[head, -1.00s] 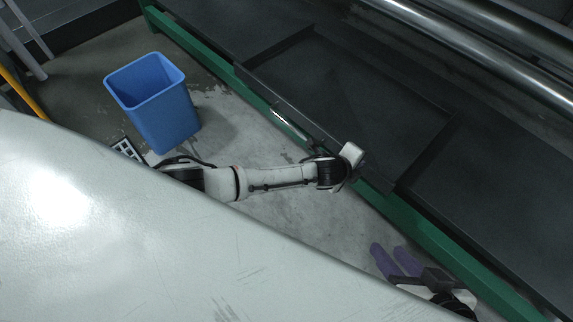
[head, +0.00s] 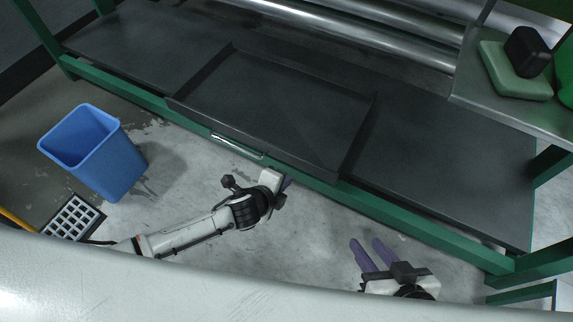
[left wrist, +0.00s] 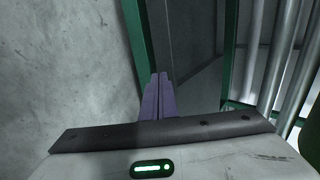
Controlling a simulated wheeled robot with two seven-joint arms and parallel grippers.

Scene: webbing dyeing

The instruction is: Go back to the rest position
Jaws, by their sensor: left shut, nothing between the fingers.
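My left gripper (head: 287,184) is at the end of the white and black arm that comes in from the left, over the concrete floor beside the bench's green front rail. In the left wrist view its purple fingers (left wrist: 158,97) lie together with nothing between them. My right gripper (head: 372,252) is at the lower right of the head view. Its two purple fingers are apart with bare floor showing between them, and it is empty.
A long dark bench (head: 430,160) with a green frame and a shallow tray section (head: 300,85) runs across the head view. A blue bin (head: 118,165) stands on the floor at left, near a floor grate (head: 75,218). At upper right, a side table (head: 470,92) carries a pale green block (head: 515,75) with a black object (head: 527,50) on it.

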